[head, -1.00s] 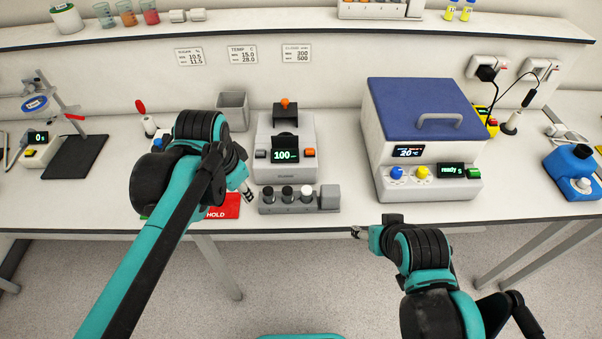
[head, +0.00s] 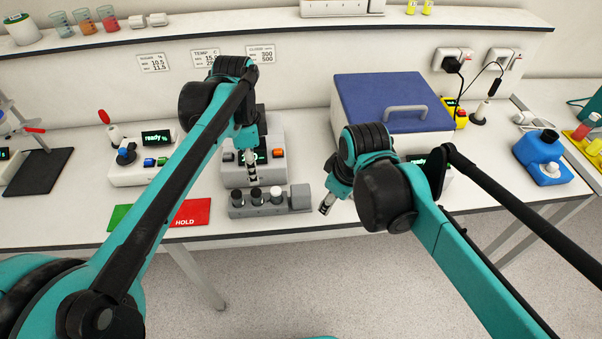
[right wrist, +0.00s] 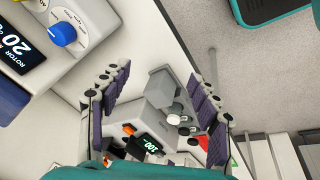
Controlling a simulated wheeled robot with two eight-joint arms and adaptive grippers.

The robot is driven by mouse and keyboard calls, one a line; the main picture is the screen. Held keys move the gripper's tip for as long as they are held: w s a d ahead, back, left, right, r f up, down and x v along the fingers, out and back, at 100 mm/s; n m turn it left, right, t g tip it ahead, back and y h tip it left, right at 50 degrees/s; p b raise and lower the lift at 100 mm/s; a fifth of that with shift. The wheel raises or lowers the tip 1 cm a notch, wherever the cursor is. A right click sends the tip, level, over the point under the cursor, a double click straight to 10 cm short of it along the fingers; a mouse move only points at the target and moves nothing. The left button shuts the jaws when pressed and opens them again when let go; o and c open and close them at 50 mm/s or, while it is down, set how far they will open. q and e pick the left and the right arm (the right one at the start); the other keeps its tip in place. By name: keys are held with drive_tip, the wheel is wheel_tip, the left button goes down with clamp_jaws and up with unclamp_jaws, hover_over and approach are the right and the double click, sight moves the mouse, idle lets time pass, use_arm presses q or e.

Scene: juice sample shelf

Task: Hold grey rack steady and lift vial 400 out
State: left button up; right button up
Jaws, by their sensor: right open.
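The grey rack (head: 300,197) stands near the table's front edge, below the grey instrument. It holds two dark-capped vials (head: 255,196) and a white-capped vial (head: 276,194). No 400 label is readable, so I cannot tell which vial it is. My left gripper (head: 252,180) points down just above and behind the rack's left part; its fingers look close together, and the opening is unclear. My right gripper (head: 325,208) is open and empty, just right of the rack. In the right wrist view, the rack's grey end block (right wrist: 165,84) shows between its fingers (right wrist: 158,72).
A grey instrument (head: 275,175) stands behind the rack; its display shows 100 in the right wrist view (right wrist: 148,143). A blue-lidded machine (head: 390,100) is behind my right arm. A red HOLD mat (head: 192,212) lies to the left. Table is clear between mat and rack.

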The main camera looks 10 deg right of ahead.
sight(302, 189)
drive_tip(key=w+a+n+g, duration=0.1)
drive_tip(key=w+a+n, duration=0.1)
drive_tip(key=w+a+n+g, duration=0.1)
drive_tip(key=w+a+n, duration=0.1)
drive_tip(key=w+n, duration=0.1)
drive_tip(key=w+a+n+g, duration=0.1)
drive_tip(key=w+a+n, duration=0.1)
drive_tip(key=n, duration=0.1)
drive_tip(key=shift+w+a+f, duration=0.3)
drive_tip(key=shift+w+f, duration=0.05)
drive_tip(key=shift+f, duration=0.05)
drive_tip(key=shift+w+a+f+n+g, duration=0.15)
drive_tip(key=shift+n+g, duration=0.15)
drive_tip(key=shift+n, duration=0.1)
drive_tip(key=shift+f, duration=3.85)
